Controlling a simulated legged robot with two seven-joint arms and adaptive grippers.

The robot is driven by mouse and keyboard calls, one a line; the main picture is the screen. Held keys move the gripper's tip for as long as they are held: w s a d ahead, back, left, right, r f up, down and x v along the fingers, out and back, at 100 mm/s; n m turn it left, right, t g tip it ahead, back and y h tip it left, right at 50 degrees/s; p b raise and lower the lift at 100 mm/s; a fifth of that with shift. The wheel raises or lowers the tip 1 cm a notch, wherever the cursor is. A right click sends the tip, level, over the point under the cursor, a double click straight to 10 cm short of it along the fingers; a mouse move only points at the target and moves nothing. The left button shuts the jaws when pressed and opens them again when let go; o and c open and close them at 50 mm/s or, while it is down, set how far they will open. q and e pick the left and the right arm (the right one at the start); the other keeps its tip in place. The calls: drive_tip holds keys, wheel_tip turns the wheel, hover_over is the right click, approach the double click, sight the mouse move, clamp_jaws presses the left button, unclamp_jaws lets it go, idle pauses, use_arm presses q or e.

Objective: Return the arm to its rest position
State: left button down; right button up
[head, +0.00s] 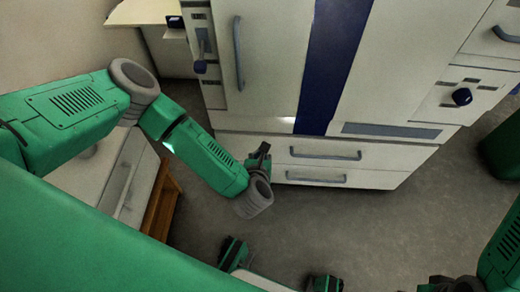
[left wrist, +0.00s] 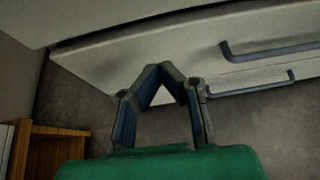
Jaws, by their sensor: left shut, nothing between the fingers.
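My left arm (head: 205,155) comes in from the left in the head view, green with grey joints, and reaches forward and down. My left gripper (head: 260,153) is at its end, in front of the lower left corner of the white cabinet. In the left wrist view the two dark fingers of this gripper (left wrist: 166,70) come together at their tips, with nothing between them. The dark part at the bottom right of the head view looks like my right gripper (head: 450,284). It is cut off by the frame edge, so its fingers cannot be made out.
A large white cabinet (head: 270,60) with a blue stripe and drawers (head: 320,177) with grey handles stands ahead. A low white unit (head: 125,180) and a wooden shelf (head: 160,205) are at the left. Grey floor (head: 370,225) lies open in front of the drawers.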

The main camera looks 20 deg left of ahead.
use_arm(q)
drive_tip(key=s+d+r+m+g+h+p, duration=0.2)
drive_tip(key=s+d+r+m+h+p, duration=0.25)
drive_tip(key=s+m, duration=0.5)
drive_tip(key=s+d+r+m+g+h+p, duration=0.3)
drive_tip(key=s+r+m+p, duration=0.25)
drive_tip(key=m, duration=0.75)
drive_tip(key=s+a+r+m+g+y+p, duration=0.2)
drive_tip(key=s+a+r+m+g, duration=0.1)
drive_tip(key=a+m, duration=0.5)
drive_tip(key=s+a+r+m+g+y+p, duration=0.2)
drive_tip(key=s+a+r+m, duration=0.4)
drive_tip(key=a+m, duration=0.3)
drive_tip(key=shift+s+a+r+g+p, duration=0.25)
drive_tip(key=shift+s+a+g, duration=0.3)
drive_tip(key=shift+a, duration=0.4)
